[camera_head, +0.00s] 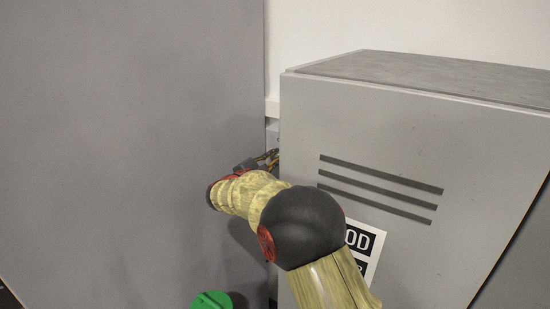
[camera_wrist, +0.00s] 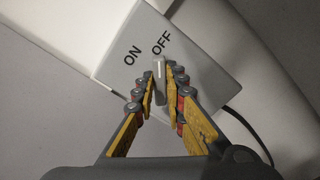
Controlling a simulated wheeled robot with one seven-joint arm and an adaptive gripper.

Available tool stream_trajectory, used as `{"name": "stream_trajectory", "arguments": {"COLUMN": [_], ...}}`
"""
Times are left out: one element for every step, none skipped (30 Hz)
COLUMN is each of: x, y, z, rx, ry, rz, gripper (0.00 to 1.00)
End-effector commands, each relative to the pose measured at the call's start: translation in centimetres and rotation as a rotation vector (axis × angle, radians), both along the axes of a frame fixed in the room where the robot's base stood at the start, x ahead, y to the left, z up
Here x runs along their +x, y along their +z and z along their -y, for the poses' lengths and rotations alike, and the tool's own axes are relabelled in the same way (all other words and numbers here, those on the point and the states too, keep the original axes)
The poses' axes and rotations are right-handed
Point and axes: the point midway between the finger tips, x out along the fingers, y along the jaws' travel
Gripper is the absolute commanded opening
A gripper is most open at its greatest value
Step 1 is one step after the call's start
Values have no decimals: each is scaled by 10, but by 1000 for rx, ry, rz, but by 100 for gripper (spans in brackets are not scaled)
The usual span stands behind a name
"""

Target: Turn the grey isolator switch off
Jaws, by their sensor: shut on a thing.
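The grey isolator switch (camera_wrist: 195,45) is a box with ON and OFF printed on its face, seen in the wrist view. Its slim grey handle (camera_wrist: 158,70) has its pale tip up, closer to the OFF mark than to ON. My gripper (camera_wrist: 163,82) is shut on the handle, with a finger on each side. In the head view my gripper (camera_head: 271,157) reaches into the gap between two large cabinets. There only a sliver of the switch box (camera_head: 272,135) shows, and the handle cannot be made out.
A grey cabinet (camera_head: 410,140) with dark slots and a black-and-white sign (camera_head: 362,248) stands close on the right. A large plain grey panel (camera_head: 130,130) fills the left. A green round object (camera_head: 212,300) is low in front. A black cable (camera_wrist: 250,130) runs below the switch.

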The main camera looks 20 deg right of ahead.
Motion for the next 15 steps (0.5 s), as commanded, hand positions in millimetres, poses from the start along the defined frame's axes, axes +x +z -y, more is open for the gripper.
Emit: {"name": "stream_trajectory", "arguments": {"x": [0, 0, 0, 0, 0, 0, 0, 0, 0, 0, 0, 0, 0, 0, 0], "y": [0, 0, 0, 0, 0, 0, 0, 0, 0, 0, 0, 0, -1, -1, -1], "z": [0, 0, 0, 0, 0, 0, 0, 0, 0, 0, 0, 0, 0, 0, 0], "rx": [0, 0, 0, 0, 0, 0, 0, 0, 0, 0, 0, 1, 1, 3, 5], "ry": [0, 0, 0, 0, 0, 0, 0, 0, 0, 0, 0, 0, 0, 0, 0], "rz": [0, 0, 0, 0, 0, 0, 0, 0, 0, 0, 0, 1, 2, 4, 8], "gripper": [2, 1, 0, 0, 0, 0, 0, 0, 0, 0, 0, 0, 0, 0, 0]}}
